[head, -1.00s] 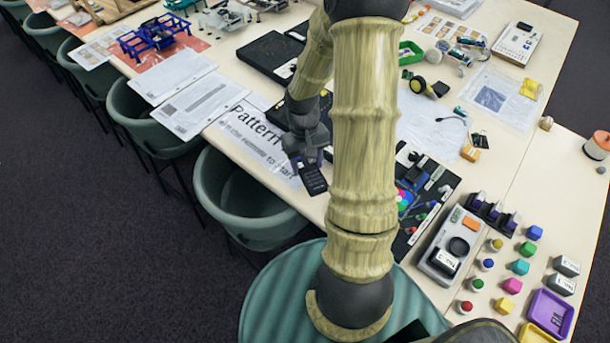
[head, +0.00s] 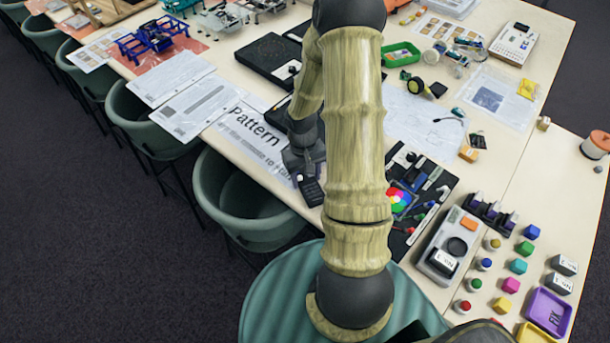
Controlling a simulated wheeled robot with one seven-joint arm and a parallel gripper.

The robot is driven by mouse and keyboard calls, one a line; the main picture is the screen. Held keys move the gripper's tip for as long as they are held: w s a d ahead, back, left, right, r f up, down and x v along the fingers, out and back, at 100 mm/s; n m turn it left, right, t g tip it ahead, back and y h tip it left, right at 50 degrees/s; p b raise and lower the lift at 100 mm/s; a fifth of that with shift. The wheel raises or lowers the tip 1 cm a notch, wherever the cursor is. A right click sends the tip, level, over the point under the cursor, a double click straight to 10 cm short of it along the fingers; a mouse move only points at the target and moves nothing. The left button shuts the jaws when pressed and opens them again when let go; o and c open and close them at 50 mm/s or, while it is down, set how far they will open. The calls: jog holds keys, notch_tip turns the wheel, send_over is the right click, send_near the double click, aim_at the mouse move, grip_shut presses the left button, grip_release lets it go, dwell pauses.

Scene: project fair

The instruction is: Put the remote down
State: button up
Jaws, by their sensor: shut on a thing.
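The remote (head: 311,191) is a small dark slab with buttons, in the middle of the head view. My gripper (head: 305,172) is shut on its upper end, and the remote hangs out toward the table's front edge. It is over or at the front part of the long table (head: 232,150), by a white sheet printed "Pattern" (head: 248,138). I cannot tell whether the remote touches the table. My arm hides part of the table to the right of the gripper.
A green chair (head: 240,200) stands against the table's front edge below the gripper. A black board with a colour wheel (head: 398,200) lies to the right of my arm. White papers (head: 190,105) lie to the left, and a dark flat case (head: 268,58) lies behind.

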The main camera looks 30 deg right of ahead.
aim_at(303, 174)
jog(key=shift+f, duration=0.15)
jog(key=o, duration=1)
jog(key=shift+o, duration=0.2)
notch_tip(303, 174, up, 12)
jog(key=w+b, duration=0.1)
jog(key=shift+w, duration=0.4)
jog(key=shift+d, duration=0.1)
jog(key=s+a+r+t, duration=0.2)
jog(key=s+a+r, duration=0.1)
jog(key=a, duration=0.3)
jog(key=s+a+r+n+t, duration=0.1)
jog(key=s+a+r+t, duration=0.1)
jog(key=a, duration=0.4)
jog(key=s+r, duration=0.1)
jog(key=s, duration=0.1)
jog(key=shift+s+a, duration=0.2)
jog(key=shift+s, duration=0.2)
